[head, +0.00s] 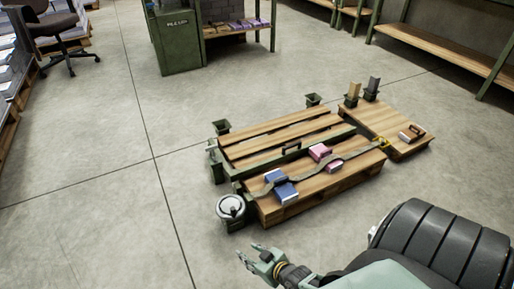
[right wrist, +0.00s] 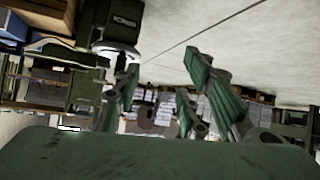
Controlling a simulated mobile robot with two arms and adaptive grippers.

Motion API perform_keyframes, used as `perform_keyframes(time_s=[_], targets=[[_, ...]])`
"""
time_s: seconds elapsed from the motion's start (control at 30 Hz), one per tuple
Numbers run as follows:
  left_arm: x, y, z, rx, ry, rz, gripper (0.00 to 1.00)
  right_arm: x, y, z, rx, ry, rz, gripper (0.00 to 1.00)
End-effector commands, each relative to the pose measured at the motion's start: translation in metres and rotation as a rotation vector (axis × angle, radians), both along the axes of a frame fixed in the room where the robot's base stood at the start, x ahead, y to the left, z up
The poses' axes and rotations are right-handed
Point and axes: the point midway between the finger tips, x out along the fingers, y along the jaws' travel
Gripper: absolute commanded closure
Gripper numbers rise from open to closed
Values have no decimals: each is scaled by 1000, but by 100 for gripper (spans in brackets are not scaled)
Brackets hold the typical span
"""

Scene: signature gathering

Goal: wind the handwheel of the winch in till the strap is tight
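The winch's round, pale handwheel (head: 231,207) is at the near left corner of the low wooden platform. A grey strap (head: 340,161) runs in a loose, wavy line from the winch side over a blue block (head: 281,189) and a pink block (head: 320,154) to a yellow hook (head: 381,142) at the far right. My right gripper (head: 248,252) is below and right of the handwheel, apart from it. In the right wrist view its fingers (right wrist: 163,62) are spread with nothing between them. A dark part with a pale round piece, likely the winch (right wrist: 115,42), shows at upper left there. My left gripper is out of view.
The wooden platform (head: 335,181) has green corner posts and a raised slatted part behind. A smaller wooden platform (head: 385,122) with blocks adjoins at right. A green cabinet (head: 178,42) stands at the back. The floor left of the winch is clear.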

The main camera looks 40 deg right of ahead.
Motion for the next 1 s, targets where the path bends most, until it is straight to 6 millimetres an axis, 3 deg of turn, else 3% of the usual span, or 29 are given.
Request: perform_keyframes(time_s=[0.03, 0.4, 0.6, 1.0], targets=[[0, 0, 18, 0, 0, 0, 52, -7, 3, 10, 0, 20, 2, 62], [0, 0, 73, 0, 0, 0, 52, -50, 24, 19, -7, 156, 26, 62], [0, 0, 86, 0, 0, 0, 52, -64, 30, 19, -10, 197, 33, 62], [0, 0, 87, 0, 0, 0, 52, -67, 31, 17, -11, 206, 35, 62]])
